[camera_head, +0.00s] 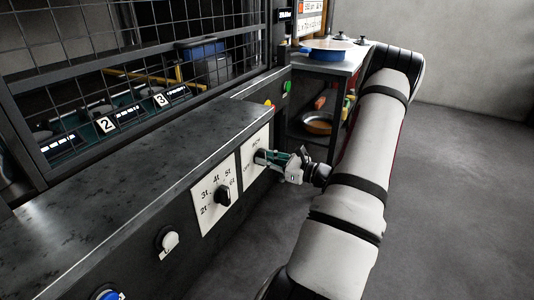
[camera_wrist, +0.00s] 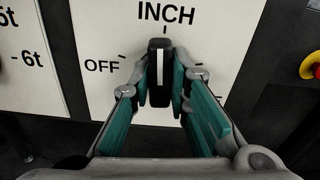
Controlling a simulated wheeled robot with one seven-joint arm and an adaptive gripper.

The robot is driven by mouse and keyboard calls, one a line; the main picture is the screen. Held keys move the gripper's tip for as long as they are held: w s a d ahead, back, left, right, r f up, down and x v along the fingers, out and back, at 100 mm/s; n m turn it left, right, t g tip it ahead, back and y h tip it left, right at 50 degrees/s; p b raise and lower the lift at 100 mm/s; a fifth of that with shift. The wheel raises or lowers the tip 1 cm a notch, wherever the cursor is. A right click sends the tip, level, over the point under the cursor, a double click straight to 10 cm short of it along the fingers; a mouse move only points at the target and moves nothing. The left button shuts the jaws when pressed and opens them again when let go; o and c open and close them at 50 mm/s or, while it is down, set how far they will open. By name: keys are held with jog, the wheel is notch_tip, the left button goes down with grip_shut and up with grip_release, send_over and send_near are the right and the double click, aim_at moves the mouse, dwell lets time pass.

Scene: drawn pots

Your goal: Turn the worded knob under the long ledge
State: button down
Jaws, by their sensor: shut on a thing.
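The worded knob (camera_wrist: 160,66) is a black knob with a white line, on a white plate (camera_wrist: 92,25) marked OFF and INCH. In the wrist view its white line points up toward INCH. My gripper (camera_wrist: 160,88) is shut on this knob, with a green-padded finger on each side. In the head view my gripper (camera_head: 262,157) reaches the white plate (camera_head: 249,170) under the long ledge (camera_head: 150,150); the knob there is mostly hidden by the fingers. Any wording right of the knob is hidden or out of view.
A numbered knob (camera_head: 223,196) on its own plate sits left of my gripper. A white knob (camera_head: 168,241) and a blue one (camera_head: 108,295) are nearer. A red-and-yellow button (camera_wrist: 312,66) is at the right. A shelf table (camera_head: 330,62) stands behind.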

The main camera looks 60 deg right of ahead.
jog(key=shift+m+p, duration=0.45)
jog(key=shift+m, duration=0.15)
jog(key=shift+f, duration=0.1)
jog(key=c, duration=1.5)
grip_release()
jog(key=s, duration=0.8)
jog(key=s+d, duration=0.1)
jog(key=s, duration=0.3)
